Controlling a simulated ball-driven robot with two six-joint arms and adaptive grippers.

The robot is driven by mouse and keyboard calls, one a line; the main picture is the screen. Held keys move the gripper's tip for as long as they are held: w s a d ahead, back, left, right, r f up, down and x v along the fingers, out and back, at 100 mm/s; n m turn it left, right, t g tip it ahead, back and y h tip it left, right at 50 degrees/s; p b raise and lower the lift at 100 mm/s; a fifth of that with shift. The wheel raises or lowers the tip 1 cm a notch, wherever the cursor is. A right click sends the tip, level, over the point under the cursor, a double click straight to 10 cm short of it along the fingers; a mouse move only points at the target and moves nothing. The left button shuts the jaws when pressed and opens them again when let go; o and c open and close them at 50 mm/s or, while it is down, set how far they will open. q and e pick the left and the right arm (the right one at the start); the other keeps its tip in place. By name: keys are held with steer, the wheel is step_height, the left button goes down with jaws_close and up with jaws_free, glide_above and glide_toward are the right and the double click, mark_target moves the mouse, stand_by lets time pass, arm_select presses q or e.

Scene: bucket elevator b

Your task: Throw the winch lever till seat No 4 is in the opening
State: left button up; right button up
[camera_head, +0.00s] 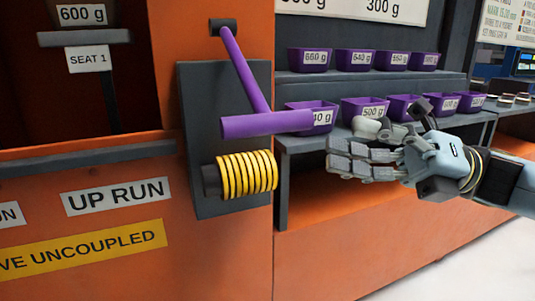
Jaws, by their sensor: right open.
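The purple winch lever (247,72) hangs from a dark pivot at the top of a dark grey panel. Its crosswise handle (266,124) points right, just above a coil of yellow rope (247,174). In the opening (22,85) at the upper left, a seat (84,38) shows with the label "SEAT 1". A bucket marked "600 g" (82,15) is above it, cut by the top edge. My right gripper (350,150) is open and empty, to the right of the handle and apart from it, fingers towards the left. My left gripper is out of view.
Two shelves (335,77) of purple weight-marked buckets (309,60) stand to the right, behind my right gripper. The orange housing carries the signs "UP RUN" (117,196) and a partly cut "...VE UNCOUPLED" (90,249). Pale floor (450,272) shows at the lower right.

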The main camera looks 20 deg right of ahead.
mark_target(268, 131)
steer(key=b+x, duration=0.2)
steer(key=x, duration=0.7)
steer(key=shift+w+a, duration=0.2)
steer(key=shift+w, duration=0.05)
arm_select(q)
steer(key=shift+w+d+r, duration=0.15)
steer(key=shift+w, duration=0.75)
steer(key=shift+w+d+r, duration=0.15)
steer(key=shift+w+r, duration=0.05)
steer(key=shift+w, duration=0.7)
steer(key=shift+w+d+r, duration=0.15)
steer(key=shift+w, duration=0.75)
arm_select(e)
steer(key=shift+w+a+r, duration=0.1)
steer(key=shift+w+a, duration=0.1)
steer(key=shift+a, duration=0.3)
jaws_close()
